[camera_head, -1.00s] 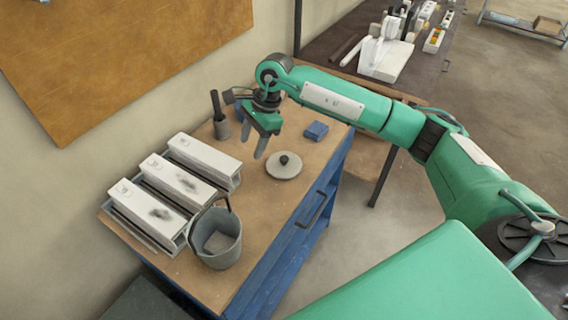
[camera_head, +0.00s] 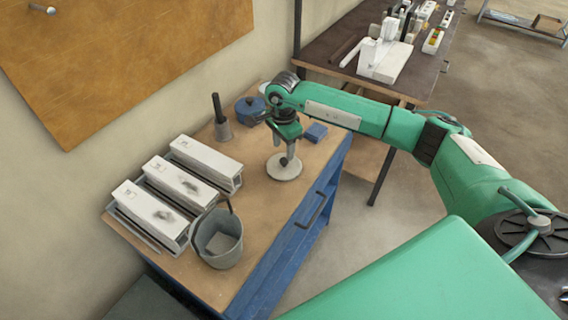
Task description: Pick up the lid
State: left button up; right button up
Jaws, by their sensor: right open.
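The lid (camera_head: 284,171) is a pale grey round disc with a dark knob on top. It lies flat on the wooden bench top, right of the white profiles. My right gripper (camera_head: 284,150) points down directly over the lid, with its fingertips at about the height of the knob. It is open; the fingers partly hide the knob, and I cannot tell whether they touch it. My left gripper is not in view.
On the bench (camera_head: 258,222), a grey bucket (camera_head: 218,240) with a raised handle stands at the front. Several white profiles (camera_head: 178,183) lie at the left. A grey holder with a dark handle (camera_head: 222,128), a blue pot (camera_head: 247,108) and a blue block (camera_head: 316,132) stand farther back.

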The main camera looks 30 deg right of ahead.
aim_at(284, 160)
notch_tip(284, 160, down, 4)
jog(key=shift+s+f+p, duration=0.1)
jog(key=shift+p, duration=1)
jog(key=shift+f, duration=0.35)
jog(key=c, duration=1)
